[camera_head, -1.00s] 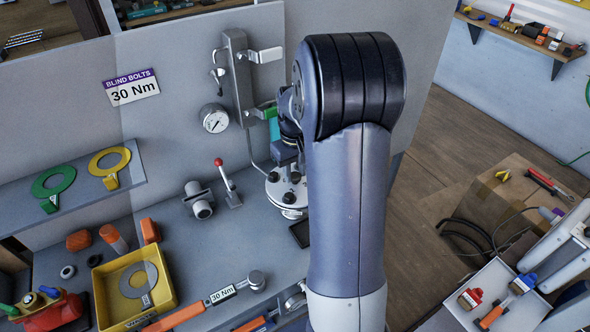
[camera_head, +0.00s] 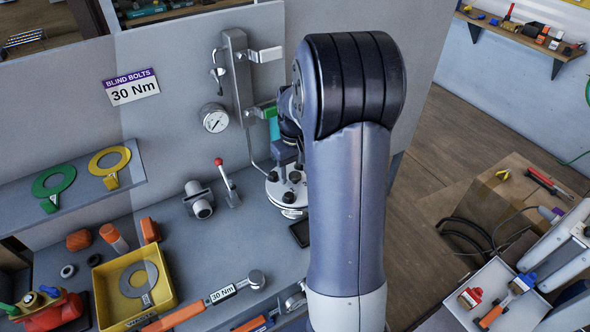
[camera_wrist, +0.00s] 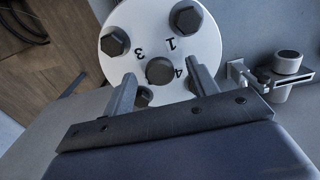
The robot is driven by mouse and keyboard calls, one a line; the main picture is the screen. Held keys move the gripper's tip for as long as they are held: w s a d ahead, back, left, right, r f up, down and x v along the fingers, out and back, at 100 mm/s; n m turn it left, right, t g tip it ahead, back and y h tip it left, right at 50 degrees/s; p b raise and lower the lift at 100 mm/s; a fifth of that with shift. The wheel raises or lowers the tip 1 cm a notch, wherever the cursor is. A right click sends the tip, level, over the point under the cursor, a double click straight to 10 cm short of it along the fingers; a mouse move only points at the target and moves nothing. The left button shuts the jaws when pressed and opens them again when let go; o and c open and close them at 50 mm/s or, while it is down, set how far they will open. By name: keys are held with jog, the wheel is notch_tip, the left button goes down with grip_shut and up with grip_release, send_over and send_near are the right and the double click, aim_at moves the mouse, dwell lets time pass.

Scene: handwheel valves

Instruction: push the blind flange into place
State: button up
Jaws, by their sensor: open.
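The blind flange is a white round plate (camera_wrist: 150,35) with dark hex bolts and black numerals, seen face-on in the wrist view. A round dark knob (camera_wrist: 160,70) at the plate's middle lies between the fingertips. I cannot tell whether the fingers touch the plate. In the head view my arm hides most of the gripper.
A pressure gauge (camera_head: 214,118) and a bracket (camera_head: 240,75) stand on the panel left of my arm. A red-knobbed lever (camera_head: 228,183) and a grey pipe fitting (camera_head: 199,200) are on the bench. A yellow tray (camera_head: 108,309) holds a grey ring.

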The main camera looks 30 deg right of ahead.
jog(key=shift+r+p, duration=1.8)
jog(key=shift+r, duration=0.7)
notch_tip(320, 180, up, 11)
jog(key=b, duration=0.1)
jog(key=shift+f, duration=0.15)
notch_tip(320, 180, down, 12)
jog(key=shift+r, duration=0.2)
jog(key=shift+f+b, duration=0.35)
jog(key=shift+f, duration=0.3)
